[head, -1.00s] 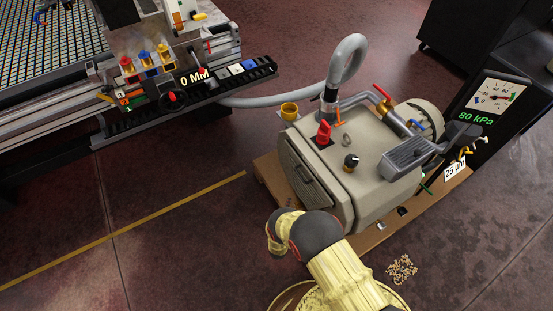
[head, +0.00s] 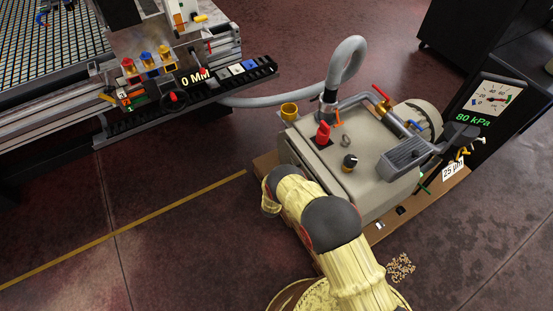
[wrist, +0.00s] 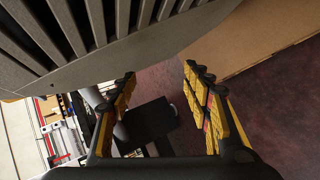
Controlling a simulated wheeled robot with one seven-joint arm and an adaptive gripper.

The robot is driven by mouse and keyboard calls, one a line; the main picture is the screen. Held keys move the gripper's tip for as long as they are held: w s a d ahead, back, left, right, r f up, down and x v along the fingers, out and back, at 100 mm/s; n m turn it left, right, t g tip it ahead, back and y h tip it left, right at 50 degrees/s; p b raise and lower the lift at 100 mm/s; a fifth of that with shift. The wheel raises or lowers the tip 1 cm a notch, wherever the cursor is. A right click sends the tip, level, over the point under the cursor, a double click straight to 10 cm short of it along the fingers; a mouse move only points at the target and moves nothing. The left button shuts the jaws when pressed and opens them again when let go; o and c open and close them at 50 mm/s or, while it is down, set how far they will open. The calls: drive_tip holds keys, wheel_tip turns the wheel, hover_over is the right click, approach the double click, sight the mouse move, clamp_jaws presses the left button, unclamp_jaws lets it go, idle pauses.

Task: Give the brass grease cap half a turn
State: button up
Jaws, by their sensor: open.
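A brass-coloured cup (head: 289,110) stands at the back left corner of the beige pump (head: 372,165) in the head view; it looks like the grease cap, but I cannot be sure. I cannot make it out in the wrist view. My gripper (wrist: 159,72) is open and empty in the wrist view, its yellow fingers wide apart. It is close to the pump's vented front (wrist: 75,45), which fills the upper left there. In the head view my arm hides the gripper and most of that vented front.
The pump stands on a wooden pallet (wrist: 265,45). A red knob (head: 323,132), a black knob (head: 350,162) and a grey hose (head: 345,62) rise from its top. The grid table (head: 50,60) is at the upper left. Floor left of the pump is clear.

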drive_tip(key=w+a+r+m, duration=0.1)
drive_tip(key=w+r, duration=0.3)
drive_tip(key=r, duration=0.3)
drive_tip(key=shift+w+a+r+g+y+p, duration=0.2)
drive_tip(key=shift+a+g+y+p, duration=0.1)
drive_tip(key=shift+p, duration=0.1)
